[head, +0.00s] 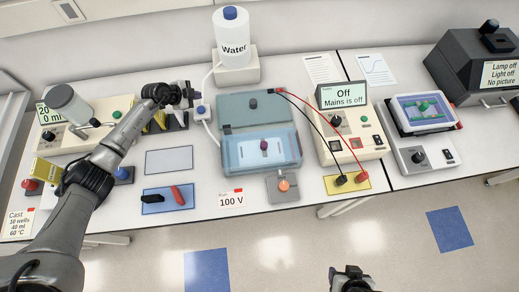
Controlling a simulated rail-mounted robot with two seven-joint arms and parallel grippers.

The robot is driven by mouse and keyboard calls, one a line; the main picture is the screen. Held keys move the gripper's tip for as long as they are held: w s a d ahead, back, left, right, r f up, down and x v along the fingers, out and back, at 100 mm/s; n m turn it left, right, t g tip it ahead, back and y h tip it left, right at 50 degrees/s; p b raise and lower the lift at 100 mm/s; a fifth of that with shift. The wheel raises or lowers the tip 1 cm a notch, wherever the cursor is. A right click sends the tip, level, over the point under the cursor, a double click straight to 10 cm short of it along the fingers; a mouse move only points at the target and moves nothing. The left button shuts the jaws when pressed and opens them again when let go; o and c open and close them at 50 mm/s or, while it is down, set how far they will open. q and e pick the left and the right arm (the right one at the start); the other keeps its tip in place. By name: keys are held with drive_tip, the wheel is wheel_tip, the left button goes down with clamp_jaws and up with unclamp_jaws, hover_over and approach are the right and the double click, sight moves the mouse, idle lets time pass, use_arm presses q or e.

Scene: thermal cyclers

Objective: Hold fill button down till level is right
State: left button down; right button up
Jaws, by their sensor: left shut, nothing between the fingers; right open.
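A white water bottle (233,48) with a blue cap stands on a pale base at the back. A white tube runs from it to a small white box with a blue button (201,110), which looks like the fill button. Its tube continues to the clear blue gel tank (289,165). The liquid level in the tank is too small to read. My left gripper (191,96) is shut and empty, just behind and left of the blue button; I cannot tell if it touches. My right gripper (350,273) is open and empty, low in front of the bench.
A teal lid (235,103) lies behind the tank. A power supply (349,143) reads "Off, Mains is off", with leads ending at a yellow pad (334,187). A "100 V" card (231,198) is at the front. My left arm spans the bench's left side.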

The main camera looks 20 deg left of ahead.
idle(0.5)
idle(0.4)
use_arm(q)
drive_tip(key=shift+w+r, duration=0.15)
drive_tip(key=shift+r, duration=0.25)
wheel_tip(320, 180, up, 7)
drive_tip(key=w+a+m+p, duration=0.1)
drive_tip(key=w+p, duration=0.1)
drive_tip(key=p, duration=0.2)
drive_tip(key=shift+n, duration=0.5)
drive_tip(key=f, duration=0.1)
drive_tip(key=s+f, duration=0.1)
drive_tip(key=s+d+f+p, duration=0.1)
drive_tip(key=f, duration=0.1)
drive_tip(key=shift+s, duration=0.15)
drive_tip(key=shift+f, duration=0.1)
